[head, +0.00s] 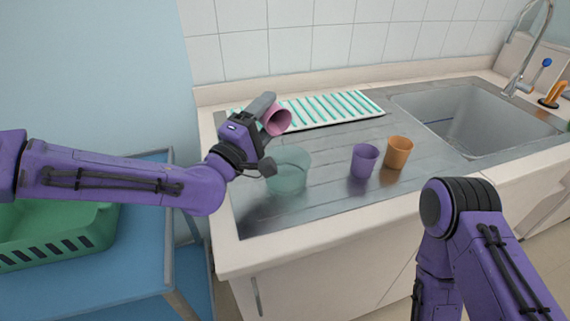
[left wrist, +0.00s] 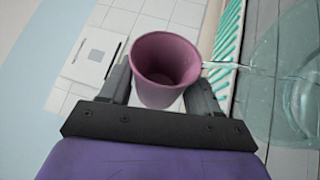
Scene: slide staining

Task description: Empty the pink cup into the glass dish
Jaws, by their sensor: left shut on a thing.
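The pink cup (head: 276,121) is held in the air by my left gripper (head: 266,108), tipped well over onto its side above the glass dish (head: 288,172). In the left wrist view the pink cup (left wrist: 165,70) sits between the two fingers, which are shut on it. A thin pale streak runs from its rim toward the glass dish (left wrist: 305,100) at the right edge and looks like liquid pouring. The dish is clear, greenish and stands on the metal drainboard. How much is left in the cup I cannot tell. My right gripper is out of view.
A purple cup (head: 364,161) and an orange cup (head: 398,152) stand right of the dish. A white and teal striped rack (head: 335,107) lies behind. The sink (head: 465,118) is at the right. A green basket (head: 60,238) is on the blue table at left.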

